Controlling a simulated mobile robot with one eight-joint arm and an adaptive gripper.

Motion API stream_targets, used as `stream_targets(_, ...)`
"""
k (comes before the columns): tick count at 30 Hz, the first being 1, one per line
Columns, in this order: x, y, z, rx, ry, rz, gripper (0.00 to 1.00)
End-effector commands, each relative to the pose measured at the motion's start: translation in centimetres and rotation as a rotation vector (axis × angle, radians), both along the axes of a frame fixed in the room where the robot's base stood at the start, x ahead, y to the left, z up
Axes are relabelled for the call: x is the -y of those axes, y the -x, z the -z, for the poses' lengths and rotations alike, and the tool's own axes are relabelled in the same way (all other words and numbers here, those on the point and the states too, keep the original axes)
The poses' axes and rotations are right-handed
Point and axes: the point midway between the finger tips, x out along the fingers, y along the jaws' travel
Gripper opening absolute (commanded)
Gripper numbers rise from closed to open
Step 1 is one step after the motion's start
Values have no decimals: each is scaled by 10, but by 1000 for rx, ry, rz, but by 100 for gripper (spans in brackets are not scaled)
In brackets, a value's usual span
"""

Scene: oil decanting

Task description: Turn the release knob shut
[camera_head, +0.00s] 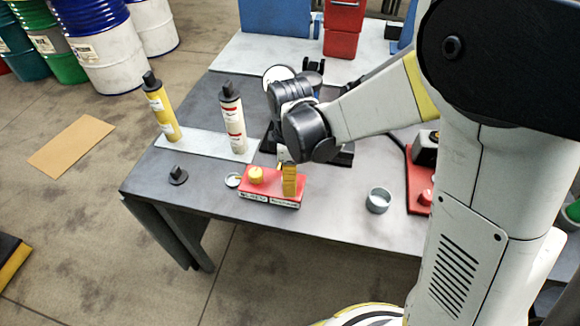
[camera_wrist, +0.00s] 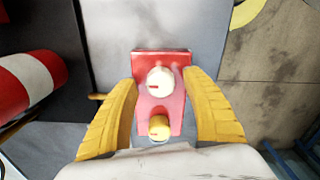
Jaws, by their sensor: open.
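A red control box (camera_head: 271,191) with small labels on its front sits near the table's front edge. A round yellow knob (camera_head: 256,175) stands on its left part. My gripper (camera_head: 290,182) points down at the right part, and its yellow fingers hide what is there. In the wrist view, the red box (camera_wrist: 160,58) carries a pale round knob (camera_wrist: 160,81) with a red mark and a smaller yellow knob (camera_wrist: 159,127). My gripper's open fingers (camera_wrist: 160,77) flank the box, with the pale knob between the tips and a gap on each side. The labels are too small to read.
A yellow tube (camera_head: 162,108) and a white tube (camera_head: 232,117) stand upright left of my wrist. A black knob-like piece (camera_head: 178,175) lies at the front left. A grey cup (camera_head: 378,200) stands right of the box, with clear table between.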

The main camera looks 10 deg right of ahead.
Motion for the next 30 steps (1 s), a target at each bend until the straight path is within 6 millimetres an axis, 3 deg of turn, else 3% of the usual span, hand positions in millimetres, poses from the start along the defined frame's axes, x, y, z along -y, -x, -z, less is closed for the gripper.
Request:
stream_targets(9,0,0,-67,0,0,0,57)
stream_targets(15,0,0,-100,0,0,0,57)
stream_targets(21,0,0,-113,0,0,0,57)
stream_targets(30,0,0,-113,0,0,0,57)
